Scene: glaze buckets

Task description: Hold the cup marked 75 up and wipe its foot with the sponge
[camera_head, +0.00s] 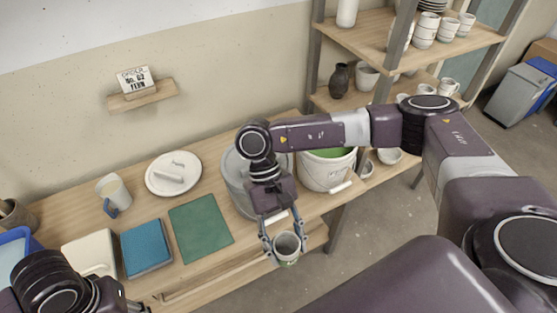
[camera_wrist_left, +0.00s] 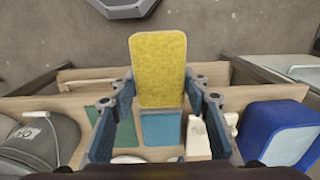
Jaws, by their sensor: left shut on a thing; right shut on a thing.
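A small white cup (camera_head: 287,249) with a little green on its lower side is between the fingers of my right gripper (camera_head: 284,250) in the head view. It is held in the air in front of the bench's front edge. Its round greyish end faces the camera; I cannot tell if this is foot or mouth, and no number is readable. A yellow sponge (camera_wrist_left: 158,70) is gripped by my left gripper (camera_wrist_left: 160,108) in the left wrist view, and sticks out beyond the fingers. The sponge is apart from the cup and does not show in the head view.
A shelf (camera_head: 462,41) stands behind at right. Open floor lies before the bench.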

